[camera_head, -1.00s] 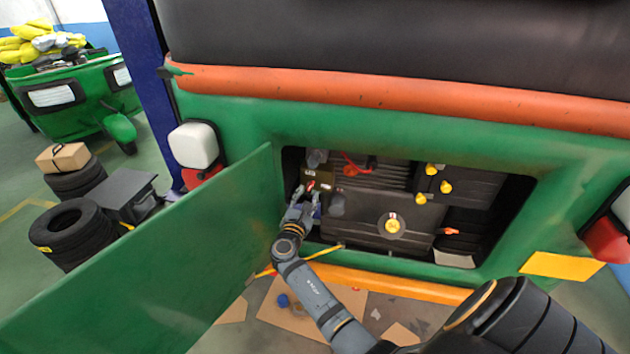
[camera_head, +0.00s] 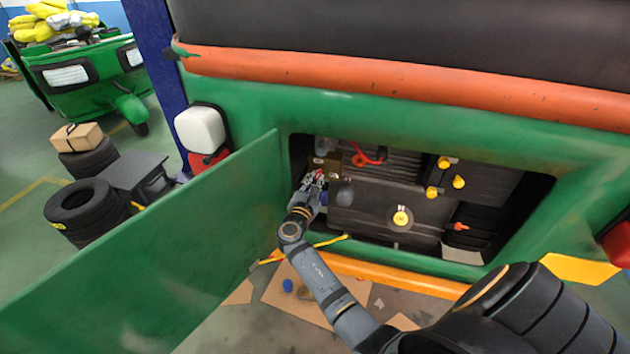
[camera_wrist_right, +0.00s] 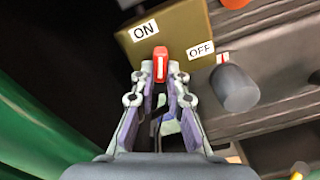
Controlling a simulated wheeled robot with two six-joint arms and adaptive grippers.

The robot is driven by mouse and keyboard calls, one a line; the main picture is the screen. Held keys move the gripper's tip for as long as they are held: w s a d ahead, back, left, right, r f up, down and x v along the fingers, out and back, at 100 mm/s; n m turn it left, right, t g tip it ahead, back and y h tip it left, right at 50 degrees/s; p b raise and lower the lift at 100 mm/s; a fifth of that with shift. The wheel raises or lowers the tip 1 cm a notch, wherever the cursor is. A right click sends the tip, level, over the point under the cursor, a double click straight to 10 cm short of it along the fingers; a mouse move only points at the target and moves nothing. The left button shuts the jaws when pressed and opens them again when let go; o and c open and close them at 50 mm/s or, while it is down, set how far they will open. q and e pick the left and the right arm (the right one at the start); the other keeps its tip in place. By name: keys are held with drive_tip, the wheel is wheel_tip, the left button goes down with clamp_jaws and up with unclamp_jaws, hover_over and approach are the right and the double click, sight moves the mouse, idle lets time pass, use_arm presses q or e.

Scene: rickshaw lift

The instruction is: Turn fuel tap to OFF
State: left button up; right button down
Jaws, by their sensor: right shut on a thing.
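The fuel tap has a red lever (camera_wrist_right: 160,64) on a brass-coloured plate (camera_wrist_right: 173,22) with an ON label (camera_wrist_right: 143,30) at upper left and an OFF label (camera_wrist_right: 200,50) at right. In the right wrist view the lever stands upright, below and between the labels. My right gripper (camera_wrist_right: 160,82) is shut on the red lever, a fingertip on each side. In the head view my right gripper (camera_head: 313,180) is at the left end of the open engine bay and partly covers the tap. My left gripper is not in view.
A green hatch door (camera_head: 190,240) hangs open left of my right arm. A dark grey knob (camera_wrist_right: 234,88) sits close right of the tap. Yellow caps (camera_head: 459,181), a yellow-labelled cap (camera_head: 401,217) and a red cable (camera_head: 368,157) are farther right in the bay.

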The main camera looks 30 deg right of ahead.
drive_tip(key=shift+f+m+b, duration=0.2)
drive_tip(key=shift+m+b, duration=0.4)
drive_tip(key=shift+b, duration=0.4)
drive_tip(key=m+b, duration=0.8)
drive_tip(key=b, duration=0.2)
drive_tip(key=shift+f+m, duration=0.1)
drive_tip(key=shift+m, duration=0.3)
drive_tip(key=shift+r+m+b, duration=0.2)
drive_tip(key=shift+m+b, duration=1.35)
drive_tip(key=shift+m, duration=0.05)
drive_tip(key=c, duration=1.4)
unclamp_jaws()
drive_tip(key=shift+o, duration=0.2)
